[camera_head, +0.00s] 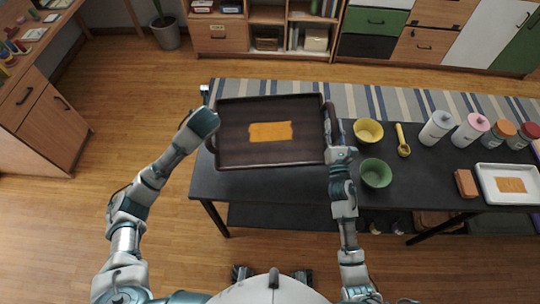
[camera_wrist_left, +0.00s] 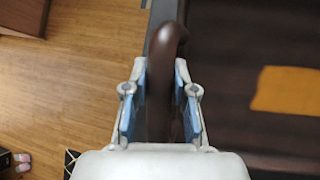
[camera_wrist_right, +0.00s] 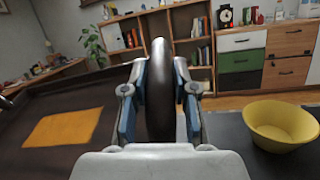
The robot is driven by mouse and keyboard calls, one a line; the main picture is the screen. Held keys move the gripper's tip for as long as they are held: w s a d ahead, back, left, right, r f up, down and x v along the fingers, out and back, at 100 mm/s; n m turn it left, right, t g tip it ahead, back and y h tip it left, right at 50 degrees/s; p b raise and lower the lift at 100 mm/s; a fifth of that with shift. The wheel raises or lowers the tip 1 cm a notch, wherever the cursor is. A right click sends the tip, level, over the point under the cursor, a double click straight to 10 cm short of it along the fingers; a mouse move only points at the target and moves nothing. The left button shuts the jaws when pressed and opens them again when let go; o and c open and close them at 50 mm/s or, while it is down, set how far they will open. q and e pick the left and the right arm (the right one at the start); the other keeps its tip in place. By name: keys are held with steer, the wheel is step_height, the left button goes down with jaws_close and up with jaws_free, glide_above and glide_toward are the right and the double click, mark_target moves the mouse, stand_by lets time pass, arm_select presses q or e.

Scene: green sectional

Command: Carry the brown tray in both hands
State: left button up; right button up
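The brown tray (camera_head: 230,155) is a dark rectangular tray with raised rims and a handle at each short side. It is level over the left end of the black table; I cannot tell if it touches the top. An orange rectangle (camera_head: 270,131) lies flat in its middle. My left gripper (camera_wrist_left: 161,95) has its fingers on both sides of the left handle (camera_wrist_left: 162,60), seemingly pressed on it. My right gripper (camera_wrist_right: 160,95) is likewise closed about the right handle (camera_wrist_right: 160,70). The tray's underside is hidden.
Right of the tray on the black table (camera_head: 270,185) stand a yellow bowl (camera_head: 368,130), a green bowl (camera_head: 376,173), a yellow scoop (camera_head: 403,148), several bottles, a brown block (camera_head: 466,183) and a white tray (camera_head: 488,190). Wooden floor is open to the left. Cabinets line the back.

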arm_select(q)
steer(key=o, duration=0.3)
arm_select(e)
steer(key=o, duration=0.3)
arm_select(q)
steer(key=shift+o, duration=0.2)
arm_select(e)
steer(key=shift+s, duration=0.1)
arm_select(q)
steer(key=v, duration=1.2)
arm_select(e)
steer(key=v, duration=1.1)
steer(key=shift+s+f, duration=0.3)
steer(key=shift+s, duration=0.05)
